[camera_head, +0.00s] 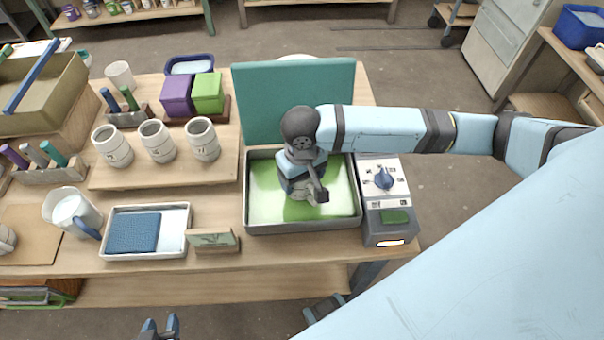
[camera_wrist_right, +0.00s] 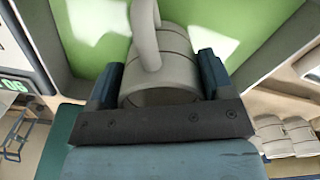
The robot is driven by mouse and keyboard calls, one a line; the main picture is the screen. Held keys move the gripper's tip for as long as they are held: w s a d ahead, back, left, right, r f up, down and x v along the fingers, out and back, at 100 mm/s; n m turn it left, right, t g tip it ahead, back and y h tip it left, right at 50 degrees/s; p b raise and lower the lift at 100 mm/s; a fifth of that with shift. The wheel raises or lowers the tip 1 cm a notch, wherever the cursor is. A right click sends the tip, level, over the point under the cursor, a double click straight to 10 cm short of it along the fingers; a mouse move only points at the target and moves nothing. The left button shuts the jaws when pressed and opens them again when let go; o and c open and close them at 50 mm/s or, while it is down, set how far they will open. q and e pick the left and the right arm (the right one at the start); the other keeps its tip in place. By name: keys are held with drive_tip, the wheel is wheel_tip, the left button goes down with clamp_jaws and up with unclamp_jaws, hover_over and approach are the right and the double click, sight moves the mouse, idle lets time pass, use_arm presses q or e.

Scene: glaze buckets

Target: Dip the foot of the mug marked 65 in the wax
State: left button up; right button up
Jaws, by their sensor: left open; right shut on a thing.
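My right gripper (camera_head: 302,192) reaches down over the pan of green wax (camera_head: 248,205). In the right wrist view its fingers (camera_wrist_right: 160,78) are shut on a grey mug (camera_wrist_right: 165,55), one finger on each side, with the handle toward the wax. In the head view the gripper hides most of the mug, and I see no number on it. I cannot tell whether its foot touches the green wax (camera_head: 341,205). My left gripper (camera_head: 160,325) is open and empty at the bottom edge of the head view, in front of the table.
Three marked mugs (camera_head: 157,141) stand on a board left of the pan. A teal panel (camera_head: 295,90) stands behind the pan, and a control box with a blue dial (camera_head: 384,178) is at its right. A white tray with a blue sponge (camera_head: 132,233) lies front left.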

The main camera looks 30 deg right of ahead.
drive_tip(key=shift+r, duration=0.15)
idle(0.5)
drive_tip(key=shift+r+p, duration=0.95)
drive_tip(key=shift+p, duration=0.7)
idle(0.6)
drive_tip(key=shift+r+p, duration=0.7)
drive_tip(key=shift+p, duration=0.15)
wheel_tip(320, 180, up, 6)
drive_tip(key=p, duration=0.8)
